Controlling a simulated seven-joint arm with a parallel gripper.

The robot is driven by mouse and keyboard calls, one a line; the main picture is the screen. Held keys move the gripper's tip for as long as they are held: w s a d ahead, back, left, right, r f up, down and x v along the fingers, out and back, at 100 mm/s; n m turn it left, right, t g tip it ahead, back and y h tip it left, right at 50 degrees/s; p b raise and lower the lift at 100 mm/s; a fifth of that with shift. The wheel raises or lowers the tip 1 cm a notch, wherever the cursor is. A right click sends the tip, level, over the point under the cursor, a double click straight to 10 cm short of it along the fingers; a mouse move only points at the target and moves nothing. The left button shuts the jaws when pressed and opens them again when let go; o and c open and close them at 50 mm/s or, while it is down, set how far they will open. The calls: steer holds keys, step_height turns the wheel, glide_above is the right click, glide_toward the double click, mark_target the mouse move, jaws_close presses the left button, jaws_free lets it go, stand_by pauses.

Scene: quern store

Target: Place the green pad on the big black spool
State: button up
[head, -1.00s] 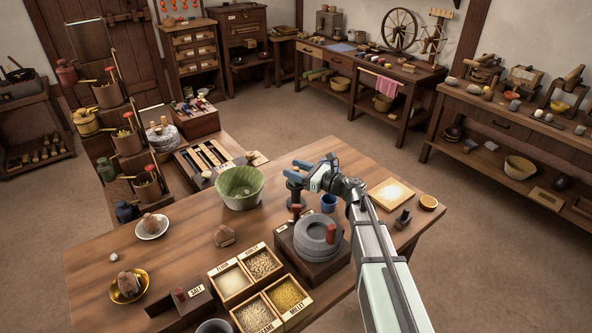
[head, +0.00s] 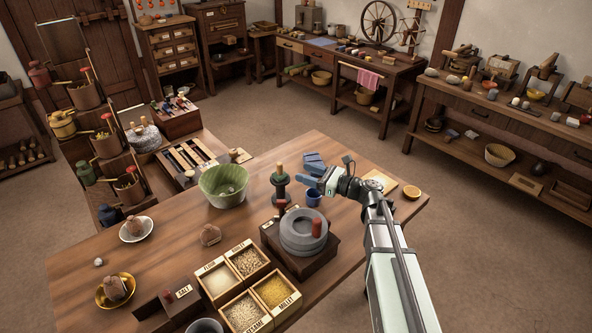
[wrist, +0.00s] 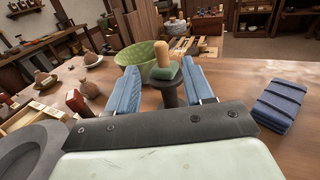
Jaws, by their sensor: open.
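The green pad (wrist: 163,72), dark green with a tan knob above it, sits on top of the big black spool (wrist: 170,95). The spool stands upright on the table, and in the head view the pad (head: 280,179) shows on the spool (head: 280,191) too. My gripper (head: 306,180) is to the right of the spool with its blue fingers apart and empty. In the wrist view my gripper (wrist: 160,78) has the pad and spool showing between and just beyond its fingertips. The spool's lower part is partly hidden.
A green bowl (head: 223,186) stands left of the spool. A blue folded cloth (wrist: 283,103) lies at the right in the wrist view. Front left table has bare patches.

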steer(key=shift+v, duration=0.85)
